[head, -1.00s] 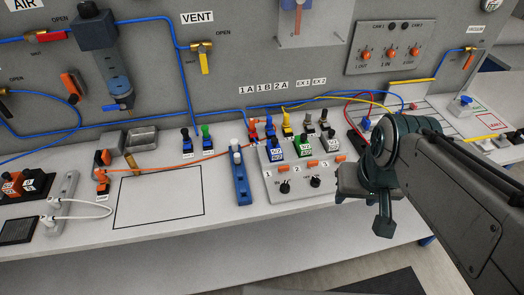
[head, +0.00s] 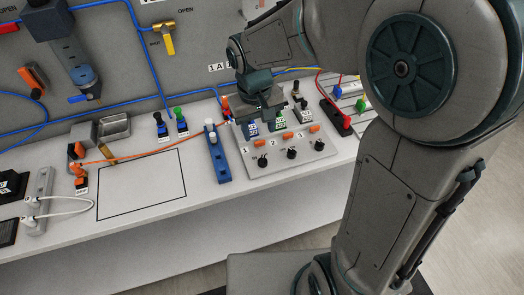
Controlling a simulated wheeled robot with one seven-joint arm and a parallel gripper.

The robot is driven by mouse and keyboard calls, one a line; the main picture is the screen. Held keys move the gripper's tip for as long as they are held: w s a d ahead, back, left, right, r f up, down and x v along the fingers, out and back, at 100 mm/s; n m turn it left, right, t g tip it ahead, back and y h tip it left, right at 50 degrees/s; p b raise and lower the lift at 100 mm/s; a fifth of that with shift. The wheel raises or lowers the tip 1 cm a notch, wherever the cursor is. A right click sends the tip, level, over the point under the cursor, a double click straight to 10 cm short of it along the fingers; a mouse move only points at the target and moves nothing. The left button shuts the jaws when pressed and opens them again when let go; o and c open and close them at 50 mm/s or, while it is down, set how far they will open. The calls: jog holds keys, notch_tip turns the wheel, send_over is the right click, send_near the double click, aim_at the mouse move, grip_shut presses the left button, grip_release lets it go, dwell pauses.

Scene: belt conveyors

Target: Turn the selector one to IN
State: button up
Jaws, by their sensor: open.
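Selector one is the leftmost black knob (head: 262,160) on the front of the sloped grey panel (head: 255,177), below the label 1. Its small lettering is too small to read, so I cannot tell which position it points to. Two like knobs, selector two (head: 291,153) and selector three (head: 317,144), stand to its right. My gripper (head: 262,112) is open above the back of the panel, over the blue and green blocks. It appears apart from selector one and partly hides the plugs behind it.
Orange pieces (head: 288,135) sit behind the knobs. A blue rail with white-topped posts (head: 219,160) stands just left of the panel. An orange cable (head: 150,152) crosses the bench. The outlined rectangle (head: 140,185) is empty. My arm covers the right side.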

aim_at(262, 159)
jog(key=f, duration=1.2)
jog(key=shift+w+d+f, duration=0.1)
jog(key=shift+d+f, duration=0.15)
jog(key=shift+d, duration=0.15)
jog(key=shift+c, duration=0.4)
jog(key=c, duration=0.9)
